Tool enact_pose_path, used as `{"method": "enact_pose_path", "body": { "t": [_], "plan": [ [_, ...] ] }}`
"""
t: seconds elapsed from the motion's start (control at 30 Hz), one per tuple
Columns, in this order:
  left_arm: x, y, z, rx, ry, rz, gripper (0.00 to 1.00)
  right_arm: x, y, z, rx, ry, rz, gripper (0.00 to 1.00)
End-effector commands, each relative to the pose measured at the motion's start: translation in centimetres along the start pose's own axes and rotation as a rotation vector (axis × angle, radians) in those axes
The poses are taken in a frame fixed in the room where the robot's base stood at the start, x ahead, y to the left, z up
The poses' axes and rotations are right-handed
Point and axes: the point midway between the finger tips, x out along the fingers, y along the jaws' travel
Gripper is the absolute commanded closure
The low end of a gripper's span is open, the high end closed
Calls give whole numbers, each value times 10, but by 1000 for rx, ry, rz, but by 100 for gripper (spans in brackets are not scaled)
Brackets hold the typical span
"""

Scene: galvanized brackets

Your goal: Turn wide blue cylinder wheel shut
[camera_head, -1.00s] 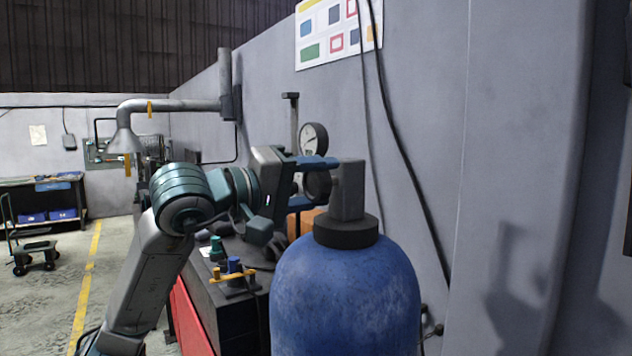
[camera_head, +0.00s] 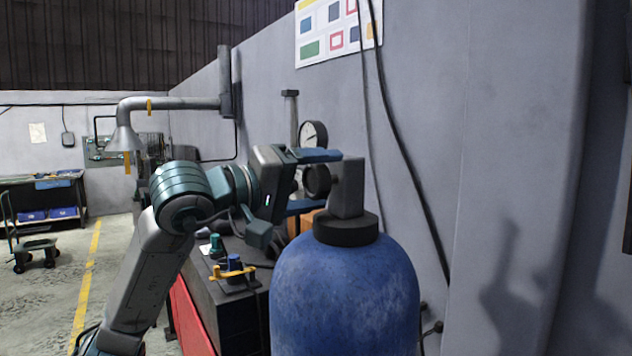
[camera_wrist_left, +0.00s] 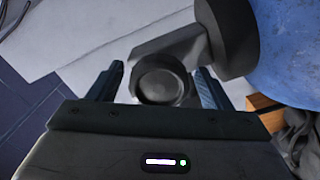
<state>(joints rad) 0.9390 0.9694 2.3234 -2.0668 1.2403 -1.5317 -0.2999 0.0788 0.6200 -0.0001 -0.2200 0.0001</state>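The wide blue cylinder (camera_head: 345,295) stands upright in the head view, with a dark collar and a grey valve block (camera_head: 348,188) on top. Its dark round wheel (camera_head: 318,181) sticks out from the left side of the block. My left gripper (camera_head: 326,180) has one finger above the wheel and one below it, open around it. In the left wrist view the wheel (camera_wrist_left: 160,82) lies between the fingers, with a clear gap at the left finger and little gap at the right one. The blue cylinder (camera_wrist_left: 290,50) fills the upper right there. My right gripper is not in view.
A pressure gauge (camera_head: 313,135) stands behind my left gripper. A dark bench (camera_head: 232,305) with a yellow-handled fitting (camera_head: 233,272) is below my arm. The grey wall (camera_head: 520,150) with hanging black cables is close behind the cylinder.

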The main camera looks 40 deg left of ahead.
Motion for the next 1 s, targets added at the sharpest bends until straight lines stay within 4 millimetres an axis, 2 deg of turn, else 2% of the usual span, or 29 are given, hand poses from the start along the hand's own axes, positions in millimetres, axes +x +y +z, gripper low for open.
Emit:
{"method": "enact_pose_path", "body": {
  "t": [0.17,0.37,1.0],
  "plan": [
    [-1,0,0,0,1,1,28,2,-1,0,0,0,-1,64],
    [-14,-3,0,4,3,1,28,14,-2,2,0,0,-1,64],
    [-93,-4,1,2,4,-1,28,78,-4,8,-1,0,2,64]
  ]
}}
